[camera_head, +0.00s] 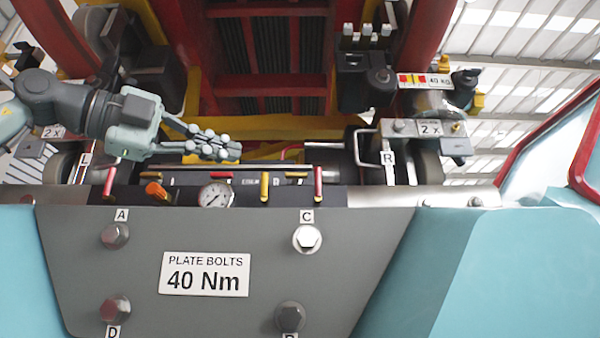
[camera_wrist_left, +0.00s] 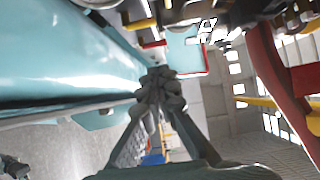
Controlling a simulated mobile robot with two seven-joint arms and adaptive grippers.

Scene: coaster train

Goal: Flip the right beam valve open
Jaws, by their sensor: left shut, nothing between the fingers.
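A dark valve panel runs along the top of the grey plate in the head view. At its right end a red lever (camera_head: 318,184) stands upright, nearest the R label (camera_head: 388,157). A second red lever (camera_head: 109,181) stands tilted at the left end, near the L label (camera_head: 84,160). A yellow lever (camera_head: 265,187) stands upright between them. My left gripper (camera_head: 236,151) is shut and empty, above the panel and left of the right red lever, apart from it. Its closed fingertips also show in the left wrist view (camera_wrist_left: 160,80). My right gripper is not in view.
An orange knob (camera_head: 156,190) and a round gauge (camera_head: 216,195) sit on the panel. The grey plate (camera_head: 350,260) below carries several bolts and a "40 Nm" sign (camera_head: 204,274). A metal bracket (camera_head: 364,148) stands right of the panel. Red and yellow beams rise behind.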

